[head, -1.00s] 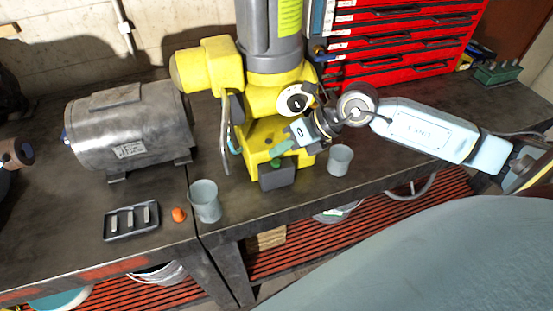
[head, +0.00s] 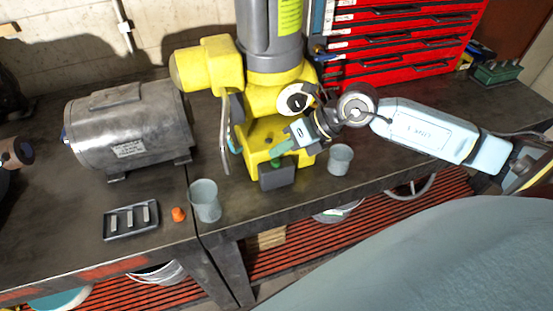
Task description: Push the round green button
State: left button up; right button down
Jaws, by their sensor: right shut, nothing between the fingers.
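The round green button (head: 276,162) sits on top of a dark grey box (head: 277,177) at the foot of the yellow machine, near the front edge of the bench. My right gripper (head: 275,153) comes in from the right, shut and empty. Its greenish fingertips are at the button from above and partly cover it. I cannot tell whether they touch it or how far it is pressed.
A grey cup (head: 205,201) and a small orange object (head: 178,214) stand left of the box, beside a dark tray (head: 131,221). Another cup (head: 340,159) stands right of it. A grey motor (head: 128,126) is at left, a red tool cabinet (head: 400,45) behind.

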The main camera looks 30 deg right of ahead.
aim_at(281, 165)
jog(key=shift+f, duration=0.35)
jog(key=shift+f+b, duration=0.45)
jog(key=shift+f, duration=0.05)
dwell(0.5)
jog(key=shift+r, duration=0.15)
jog(key=shift+r+p, duration=0.8)
jog(key=shift+r, duration=0.05)
notch_tip(281, 165, up, 6)
jog(key=p, duration=0.4)
jog(key=shift+p, duration=0.35)
